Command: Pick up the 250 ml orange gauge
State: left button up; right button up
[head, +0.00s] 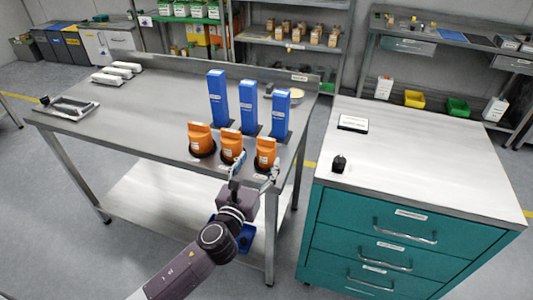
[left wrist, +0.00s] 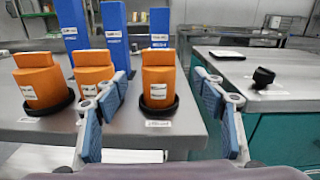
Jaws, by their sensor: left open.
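Three orange gauges stand upright in a row of dark round bases near the steel table's front right corner: the left one (head: 201,137), the middle one (head: 232,147) and the right one (head: 265,153). Their labels are too small to read, so I cannot tell which is 250 ml. My left gripper (head: 254,170) is open and empty just in front of the right gauge. In the left wrist view the right gauge (left wrist: 159,82) shows between the spread fingers, beyond them; the left finger partly covers the middle gauge (left wrist: 94,68). My right gripper is not in view.
Several tall blue gauges (head: 249,107) stand behind the orange ones. A teal drawer cabinet (head: 335,215) is on the right, with a small black object (head: 339,163) and a framed label (head: 353,123) on top. The table's left middle (head: 150,115) is clear.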

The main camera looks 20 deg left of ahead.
aim_at(266, 146)
pick_arm(q)
jog(key=shift+w+d+r+m, duration=0.2)
jog(key=shift+w+m, duration=0.1)
jog(key=shift+m, duration=0.1)
jog(key=shift+w, duration=0.35)
jog(key=shift+w+a+f, duration=0.15)
jog(key=shift+w, duration=1.6)
jog(key=shift+w+a+f, duration=0.1)
jog(key=shift+w, duration=1.6)
jog(key=c, duration=1.4)
jog(key=shift+o, duration=0.2)
jog(key=shift+r+p, duration=0.1)
jog(key=shift+p, duration=0.2)
